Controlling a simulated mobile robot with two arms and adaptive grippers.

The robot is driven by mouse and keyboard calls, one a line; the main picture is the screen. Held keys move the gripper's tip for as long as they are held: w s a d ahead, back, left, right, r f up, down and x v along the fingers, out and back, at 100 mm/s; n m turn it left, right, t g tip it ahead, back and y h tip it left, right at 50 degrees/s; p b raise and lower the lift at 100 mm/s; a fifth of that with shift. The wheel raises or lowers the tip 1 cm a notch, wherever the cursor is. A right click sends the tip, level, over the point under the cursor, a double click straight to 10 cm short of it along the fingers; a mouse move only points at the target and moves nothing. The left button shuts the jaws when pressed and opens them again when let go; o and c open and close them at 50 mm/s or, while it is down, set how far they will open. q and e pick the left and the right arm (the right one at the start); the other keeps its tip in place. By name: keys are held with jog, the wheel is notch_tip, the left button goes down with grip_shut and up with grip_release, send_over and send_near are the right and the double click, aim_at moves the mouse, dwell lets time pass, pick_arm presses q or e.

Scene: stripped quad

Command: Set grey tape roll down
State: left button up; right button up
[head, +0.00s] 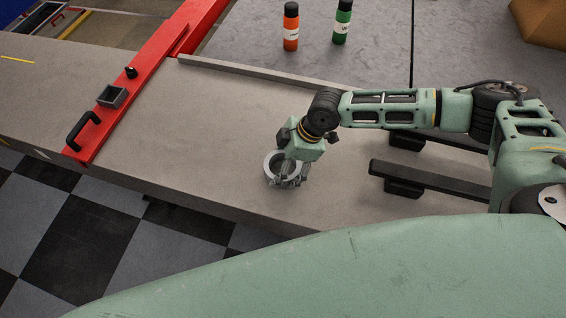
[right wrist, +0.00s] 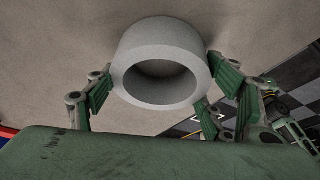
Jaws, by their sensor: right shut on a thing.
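The grey tape roll (head: 269,167) is a thick light ring at the worktop's front part in the head view. It also shows large in the right wrist view (right wrist: 160,42), its round opening facing the camera. My right gripper (head: 287,178) is shut on it, with fingers on both sides of the ring. The roll is at or very close to the worktop (head: 215,135); I cannot tell whether it touches. My left gripper is not in view.
A red rail (head: 150,80) with a black handle (head: 82,131) and a small grey box (head: 112,97) crosses the worktop at left. An orange bottle (head: 291,30) and a green bottle (head: 342,24) stand behind. A dark bar (head: 425,178) lies right of the gripper. The worktop left of the roll is clear.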

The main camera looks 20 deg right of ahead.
jog(key=shift+f, duration=0.1)
jog(key=o, duration=1.3)
jog(key=v, duration=1.2)
jog(key=shift+b, duration=0.3)
